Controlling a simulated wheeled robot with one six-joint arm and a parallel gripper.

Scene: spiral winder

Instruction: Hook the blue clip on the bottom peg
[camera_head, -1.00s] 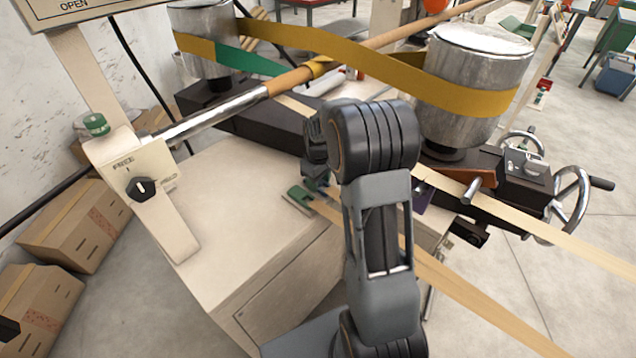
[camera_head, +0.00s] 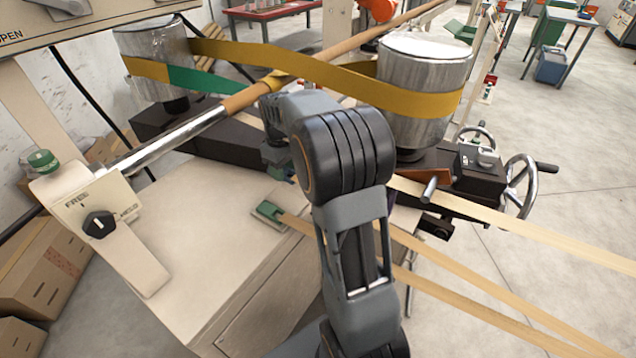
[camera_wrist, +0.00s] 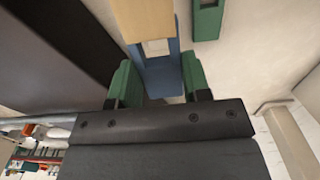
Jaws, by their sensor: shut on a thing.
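My gripper shows in the wrist view (camera_wrist: 160,92), its green-padded fingers shut on the blue clip (camera_wrist: 160,74). A pale tan band (camera_wrist: 145,18) runs from the clip's far end. In the head view my own arm hides most of the gripper and all of the blue clip. A green clip (camera_head: 270,212) on a pale band lies on the beige cabinet top (camera_head: 205,215), left of my arm; a green clip (camera_wrist: 207,18) also shows right of the blue one in the wrist view. I cannot make out the bottom peg.
Two metal drums (camera_head: 425,75) (camera_head: 155,60) carry a yellow and green belt (camera_head: 290,55) behind my arm. A long roller bar (camera_head: 195,122) crosses left. Pale bands (camera_head: 520,225) stretch right, near the handwheels (camera_head: 520,185). The cabinet's left top is clear.

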